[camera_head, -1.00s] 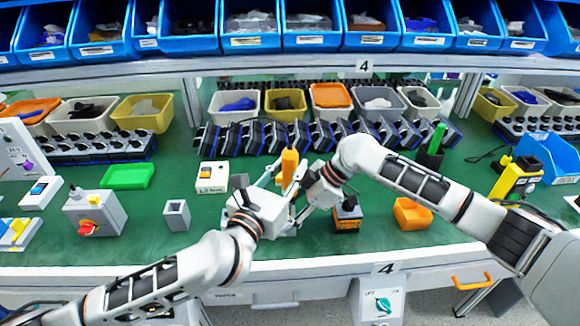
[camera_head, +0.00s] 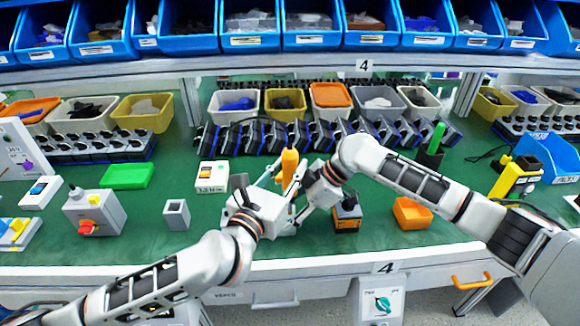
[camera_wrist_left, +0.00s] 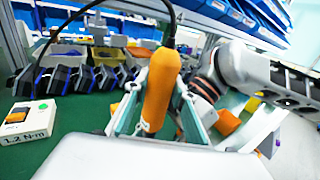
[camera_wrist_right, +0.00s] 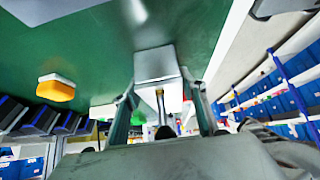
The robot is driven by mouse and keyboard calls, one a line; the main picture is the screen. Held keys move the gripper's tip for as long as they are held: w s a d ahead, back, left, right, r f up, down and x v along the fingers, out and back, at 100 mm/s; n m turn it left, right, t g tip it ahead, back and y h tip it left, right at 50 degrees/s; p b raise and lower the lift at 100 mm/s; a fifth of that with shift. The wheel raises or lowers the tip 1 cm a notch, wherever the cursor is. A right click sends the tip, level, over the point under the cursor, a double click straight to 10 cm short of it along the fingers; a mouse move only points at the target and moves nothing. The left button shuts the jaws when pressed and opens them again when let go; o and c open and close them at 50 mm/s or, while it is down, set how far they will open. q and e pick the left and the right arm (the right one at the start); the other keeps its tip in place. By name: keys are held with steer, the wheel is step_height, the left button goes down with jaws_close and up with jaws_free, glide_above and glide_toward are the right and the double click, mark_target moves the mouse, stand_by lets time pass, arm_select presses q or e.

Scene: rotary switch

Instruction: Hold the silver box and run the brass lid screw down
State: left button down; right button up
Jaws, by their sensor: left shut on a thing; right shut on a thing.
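The orange screwdriver (camera_head: 289,168) stands upright between the fingers of my left gripper (camera_head: 283,187), which is shut on it. The screwdriver also fills the middle of the left wrist view (camera_wrist_left: 160,90), with a black cable at its top. My right gripper (camera_head: 306,205) is shut on the silver box (camera_wrist_right: 156,64), which shows between its fingers in the right wrist view. A thin brass shaft, seemingly the lid screw (camera_wrist_right: 160,103), stands out from the box towards a dark tip (camera_wrist_right: 164,132). Whether the tip touches the screw is unclear. In the head view the grippers hide the box.
A white torque box (camera_head: 212,177) labelled 1.2 N·m stands left of the grippers. A small grey open box (camera_head: 177,214) and a grey switch box with a red knob (camera_head: 94,212) stand further left. An orange tray (camera_head: 412,213) lies to the right.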

mark_target(287, 155)
arm_select(q)
steer(key=shift+r, duration=2.35)
arm_select(e)
steer(key=o, duration=1.7)
steer(key=shift+r, duration=0.1)
steer(key=v, duration=1.2)
